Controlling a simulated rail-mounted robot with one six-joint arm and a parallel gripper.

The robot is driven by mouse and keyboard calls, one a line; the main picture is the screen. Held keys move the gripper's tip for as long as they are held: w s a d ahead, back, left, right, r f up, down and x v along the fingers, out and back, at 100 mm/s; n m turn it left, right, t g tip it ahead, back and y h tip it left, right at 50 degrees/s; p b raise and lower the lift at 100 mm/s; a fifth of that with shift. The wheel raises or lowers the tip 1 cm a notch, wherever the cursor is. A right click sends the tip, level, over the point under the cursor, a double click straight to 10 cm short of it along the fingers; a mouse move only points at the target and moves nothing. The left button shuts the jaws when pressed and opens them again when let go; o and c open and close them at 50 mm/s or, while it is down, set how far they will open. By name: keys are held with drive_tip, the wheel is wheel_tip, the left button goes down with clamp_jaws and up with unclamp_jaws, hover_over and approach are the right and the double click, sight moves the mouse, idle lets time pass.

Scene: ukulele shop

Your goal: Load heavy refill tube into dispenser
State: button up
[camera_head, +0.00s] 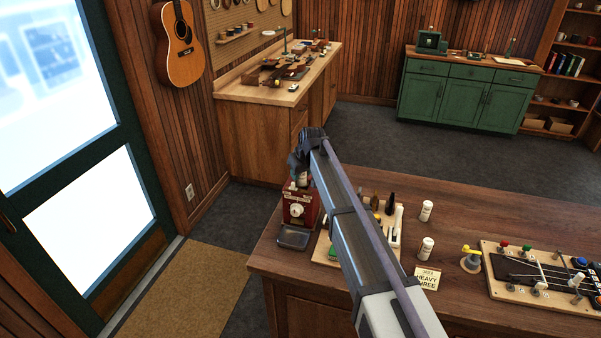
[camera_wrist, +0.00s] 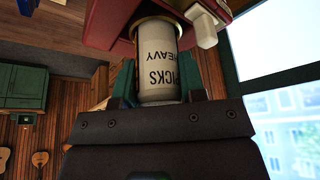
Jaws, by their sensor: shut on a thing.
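A white tube (camera_wrist: 157,72) labelled "PICKS HEAVY" is held between the fingers of my gripper (camera_wrist: 158,92), which is shut on it. The tube appears upside down in the wrist view. Its far end meets a brass-coloured ring in the red dispenser (camera_wrist: 108,24); how deep it sits I cannot tell. In the head view my gripper (camera_head: 303,164) is directly above the dispenser (camera_head: 299,212), at the counter's left end. A bit of the white tube (camera_head: 303,180) shows between them. The dispenser has a white knob and a dark tray in front.
Two white tubes (camera_head: 426,211) stand on the wooden counter (camera_head: 490,215), right of my arm. A board with small bottles (camera_head: 391,203) is partly behind my arm. A ukulele neck jig (camera_head: 545,275) lies right.

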drive_tip(key=shift+f+b, duration=0.65)
drive_tip(key=o, duration=0.6)
drive_tip(key=shift+o, duration=0.2)
drive_tip(key=p+v, duration=0.3)
drive_tip(key=shift+s+a+r, duration=0.1)
drive_tip(key=shift+r, duration=0.25)
drive_tip(key=p+v, duration=0.7)
drive_tip(key=shift+r, duration=0.2)
